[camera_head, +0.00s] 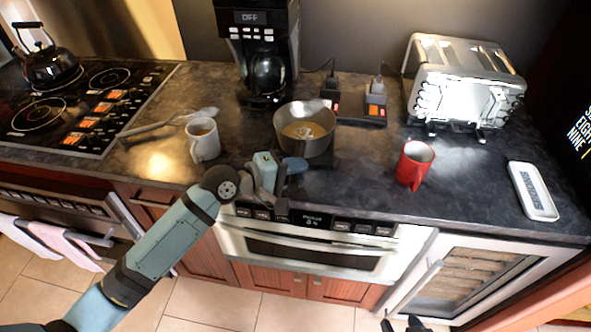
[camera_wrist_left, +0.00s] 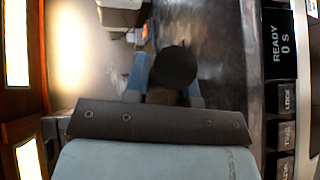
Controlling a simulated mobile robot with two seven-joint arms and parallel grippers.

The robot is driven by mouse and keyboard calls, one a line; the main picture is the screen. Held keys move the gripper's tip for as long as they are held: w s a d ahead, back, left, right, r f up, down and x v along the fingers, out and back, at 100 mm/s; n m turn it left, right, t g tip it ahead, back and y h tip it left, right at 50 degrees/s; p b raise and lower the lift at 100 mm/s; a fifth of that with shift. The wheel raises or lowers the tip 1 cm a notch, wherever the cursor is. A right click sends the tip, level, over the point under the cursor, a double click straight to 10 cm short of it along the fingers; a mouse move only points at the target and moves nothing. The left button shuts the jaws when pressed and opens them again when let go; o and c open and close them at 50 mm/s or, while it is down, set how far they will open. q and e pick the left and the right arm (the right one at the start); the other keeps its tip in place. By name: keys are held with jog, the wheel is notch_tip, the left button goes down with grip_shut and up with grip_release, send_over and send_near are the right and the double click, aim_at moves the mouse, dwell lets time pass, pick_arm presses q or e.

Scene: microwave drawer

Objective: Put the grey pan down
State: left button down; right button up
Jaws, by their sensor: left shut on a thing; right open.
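The grey pan (camera_head: 322,147), with something brown inside, is at the middle of the dark counter, in front of the coffee maker. My left gripper (camera_head: 288,172) is at its near side, shut on the pan's handle, which is mostly hidden by the fingers. In the left wrist view, a dark round end, likely of the handle (camera_wrist_left: 175,66), shows between the light-blue fingers. The pan looks about level. I cannot tell whether its base touches the counter. My right gripper (camera_head: 402,324) barely shows at the bottom edge of the head view, open and away from the pan.
A red mug (camera_head: 415,165) stands right. The coffee maker (camera_head: 266,50), a power strip (camera_head: 360,114) and a toaster (camera_head: 462,82) are behind. A white tray (camera_head: 533,191) is far right. Counter between pan and red mug is clear.

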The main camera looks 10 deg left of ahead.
pick_arm(q)
jog(key=c, duration=0.9)
grip_release()
jog(key=shift+c, duration=0.2)
jog(key=v, duration=1.1)
jog(key=s+a+f+m+t+y, duration=0.1)
jog(key=s+f+m+y, duration=0.3)
jog(key=s+f, duration=0.4)
jog(key=s+a+f+m+t+y, duration=0.1)
jog(key=s+f+m+y, duration=0.3)
jog(key=f, duration=1.4)
jog(key=s+m+b, duration=0.1)
jog(key=s+m, duration=0.1)
jog(key=s, duration=0.2)
jog(key=shift+a+m+y, duration=0.25)
jog(key=shift+m+y, duration=0.05)
jog(key=shift+y, duration=0.1)
jog(key=shift+s+r, duration=0.1)
jog(key=shift+r, duration=0.05)
notch_tip(320, 180, up, 10)
jog(key=p, duration=1)
jog(key=shift+a, duration=0.2)
